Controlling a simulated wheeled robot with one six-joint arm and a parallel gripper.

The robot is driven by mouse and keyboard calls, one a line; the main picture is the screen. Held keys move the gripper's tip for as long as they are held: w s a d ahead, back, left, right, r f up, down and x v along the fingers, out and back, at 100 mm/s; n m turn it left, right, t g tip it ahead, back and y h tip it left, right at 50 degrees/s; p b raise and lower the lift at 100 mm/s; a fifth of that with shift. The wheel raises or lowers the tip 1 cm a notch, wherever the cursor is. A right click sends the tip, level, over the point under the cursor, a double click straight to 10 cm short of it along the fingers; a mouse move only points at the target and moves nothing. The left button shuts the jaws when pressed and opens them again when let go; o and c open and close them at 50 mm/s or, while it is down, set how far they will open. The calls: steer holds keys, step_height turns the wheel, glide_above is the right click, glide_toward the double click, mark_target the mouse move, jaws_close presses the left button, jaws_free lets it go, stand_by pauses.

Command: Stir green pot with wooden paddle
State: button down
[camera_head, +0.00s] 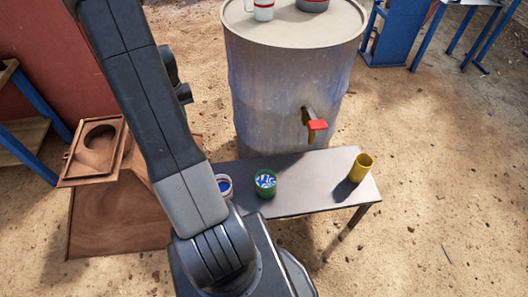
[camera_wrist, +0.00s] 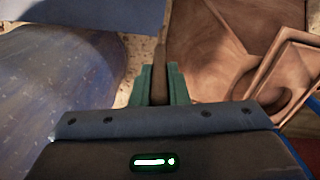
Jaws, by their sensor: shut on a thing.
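The green pot (camera_head: 265,190) stands upright on the grey bench (camera_head: 310,190), with blue and white contents inside. The wooden paddle (camera_wrist: 159,77) is a narrow brown shaft in the wrist view. My gripper (camera_wrist: 158,72) has green fingers shut on this shaft. Its far end runs up past the fingers between the bench edge and the brown box. In the head view my own arm hides the gripper and the paddle. The green pot cannot be made out in the wrist view.
A white pot (camera_head: 222,190) with blue contents stands left of the green pot, partly hidden. A yellow cup (camera_head: 360,168) stands at the bench's right end. A big drum (camera_head: 285,85) with a red-handled tap is behind. A rusty brown box (camera_head: 115,215) is at left.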

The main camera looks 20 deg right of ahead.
steer(key=f+b, duration=0.7)
steer(key=shift+w+f+b, duration=0.2)
steer(key=shift+b, duration=0.2)
steer(key=s+d+r+m+p, duration=0.1)
steer(key=s+d+m+p, duration=0.1)
steer(key=s+d+m, duration=0.8)
steer(key=s+d+r+m+p, duration=0.15)
steer(key=s+d+m, duration=0.4)
steer(key=d, duration=0.75)
step_height(320, 180, down, 14)
steer(key=s+n+b, duration=0.1)
steer(key=b, duration=0.9)
steer(key=shift+s+d+f, duration=0.15)
steer(key=shift+s+f, duration=0.1)
